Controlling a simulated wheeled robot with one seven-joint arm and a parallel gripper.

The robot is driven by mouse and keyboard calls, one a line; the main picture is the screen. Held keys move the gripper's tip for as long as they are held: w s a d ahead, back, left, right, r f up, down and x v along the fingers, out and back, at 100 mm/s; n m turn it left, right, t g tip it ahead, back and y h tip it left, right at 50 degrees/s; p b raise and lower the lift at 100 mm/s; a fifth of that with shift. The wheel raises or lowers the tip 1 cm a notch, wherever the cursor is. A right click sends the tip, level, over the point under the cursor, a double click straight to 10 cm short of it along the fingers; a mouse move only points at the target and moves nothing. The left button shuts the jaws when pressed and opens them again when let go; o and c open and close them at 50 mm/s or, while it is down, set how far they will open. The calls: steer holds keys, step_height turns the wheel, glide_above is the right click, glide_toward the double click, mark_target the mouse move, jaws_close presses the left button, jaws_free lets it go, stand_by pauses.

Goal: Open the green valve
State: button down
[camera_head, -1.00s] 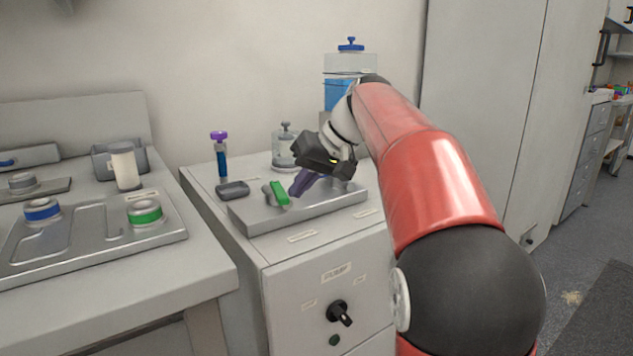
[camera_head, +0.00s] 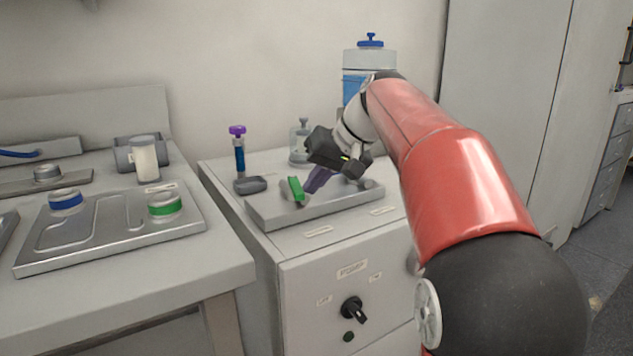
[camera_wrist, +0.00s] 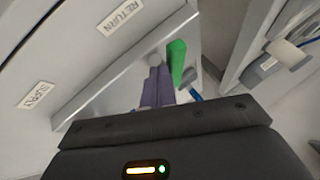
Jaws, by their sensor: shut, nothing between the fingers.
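The green valve handle (camera_head: 296,189) sits at the left part of a grey metal plate (camera_head: 262,217) on top of the pump cabinet. It also shows in the wrist view (camera_wrist: 177,63), just right of my fingers. My gripper (camera_head: 312,187) has purple fingers, shut and empty, pointing down and left. The fingertips are close beside the handle on its right; I cannot tell whether they touch it. In the wrist view the fingers (camera_wrist: 158,86) lie side by side, and a pale round stub shows by their tips.
A purple-capped blue tube (camera_head: 239,155) and a dark grey block (camera_head: 250,184) stand left of the plate. A clear bottle (camera_head: 300,140) and a blue-lidded container (camera_head: 369,60) stand behind. A black knob (camera_head: 352,309) juts from the cabinet front. A bench with a tray (camera_head: 40,262) is left.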

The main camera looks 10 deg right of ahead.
steer(key=a+m+h, duration=0.1)
steer(key=a+m+t+h, duration=0.1)
steer(key=m, duration=0.1)
steer(key=shift+s+a+m+t, duration=0.2)
steer(key=shift+s+m+t, duration=0.1)
steer(key=shift+s, duration=0.1)
steer(key=a+m+h, duration=0.1)
steer(key=m, duration=0.1)
steer(key=a+m+h+p, duration=0.1)
steer(key=m, duration=0.1)
steer(key=shift+w+a+r+t+h, duration=0.1)
steer(key=shift+a+t+h, duration=0.2)
steer(key=shift+a+t, duration=0.1)
steer(key=shift+w+a+p, duration=0.3)
steer(key=shift+w+a, duration=0.05)
steer(key=shift+a, duration=0.25)
steer(key=shift+w+a+p, duration=0.3)
steer(key=shift+w+a, duration=0.05)
steer(key=shift+a, duration=0.35)
steer(key=shift+w+a, duration=0.15)
steer(key=shift+a, duration=0.05)
